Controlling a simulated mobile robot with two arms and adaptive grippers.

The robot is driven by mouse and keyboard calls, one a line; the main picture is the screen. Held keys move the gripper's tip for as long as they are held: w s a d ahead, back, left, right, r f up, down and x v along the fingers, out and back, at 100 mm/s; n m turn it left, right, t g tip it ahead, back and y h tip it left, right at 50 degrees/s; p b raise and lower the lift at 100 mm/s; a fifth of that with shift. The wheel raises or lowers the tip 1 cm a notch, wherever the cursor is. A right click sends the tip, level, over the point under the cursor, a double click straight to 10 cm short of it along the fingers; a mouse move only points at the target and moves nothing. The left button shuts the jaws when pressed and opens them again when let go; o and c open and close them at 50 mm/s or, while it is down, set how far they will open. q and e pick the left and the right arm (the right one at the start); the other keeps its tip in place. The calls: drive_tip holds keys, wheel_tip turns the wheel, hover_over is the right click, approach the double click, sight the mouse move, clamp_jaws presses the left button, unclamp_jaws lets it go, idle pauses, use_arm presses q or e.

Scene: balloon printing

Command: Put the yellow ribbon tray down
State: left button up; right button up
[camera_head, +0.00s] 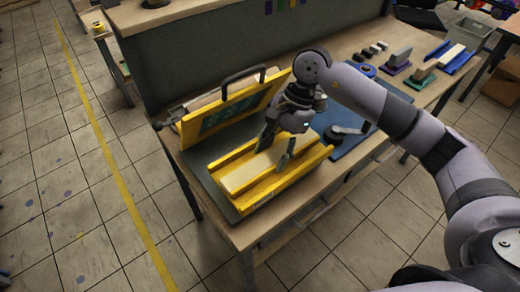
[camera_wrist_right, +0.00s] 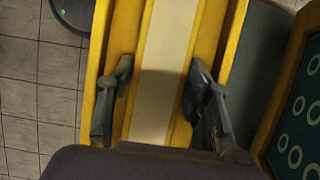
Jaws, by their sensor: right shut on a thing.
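The yellow ribbon tray (camera_head: 246,174), with a long cream strip along its top, lies in the channel of the yellow press base (camera_head: 302,172) on the table in the head view. My right gripper (camera_head: 275,150) is above it, one finger on each side. In the right wrist view the tray (camera_wrist_right: 170,50) runs lengthwise between the fingers of my right gripper (camera_wrist_right: 160,88), which is shut on it. The outer yellow walls of the base stand outside the fingers. I cannot tell whether the tray's underside touches the base. My left gripper is not in view.
The press's yellow lid (camera_head: 205,118), with a black handle, stands raised behind the base. A blue mat (camera_head: 348,142) with a dark-handled tool lies to the right. Several stamps and a blue tray (camera_head: 462,62) stand farther along the table. A grey panel (camera_head: 200,60) stands behind.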

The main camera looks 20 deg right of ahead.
sight(260, 156)
drive_tip(key=w, duration=0.1)
drive_tip(key=w+a+p, duration=0.1)
drive_tip(key=w, duration=0.2)
drive_tip(key=shift+w+a+r+p, duration=0.15)
drive_tip(key=shift+w+a+p, duration=0.15)
drive_tip(key=shift+w+a, duration=0.1)
wheel_tip(260, 156, down, 3)
drive_tip(key=shift+s+r+p, duration=0.1)
drive_tip(key=shift+p, duration=0.35)
wheel_tip(260, 156, down, 4)
drive_tip(key=shift+r+p, duration=0.2)
drive_tip(key=shift+p, duration=0.9)
drive_tip(key=shift+f, duration=0.25)
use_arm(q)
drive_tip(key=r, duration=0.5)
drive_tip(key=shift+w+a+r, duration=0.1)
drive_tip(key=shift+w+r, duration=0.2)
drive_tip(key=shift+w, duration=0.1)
use_arm(e)
drive_tip(key=shift+f, duration=0.15)
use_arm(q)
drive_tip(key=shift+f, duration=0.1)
use_arm(e)
drive_tip(key=shift+f, duration=0.1)
drive_tip(key=o, duration=1.4)
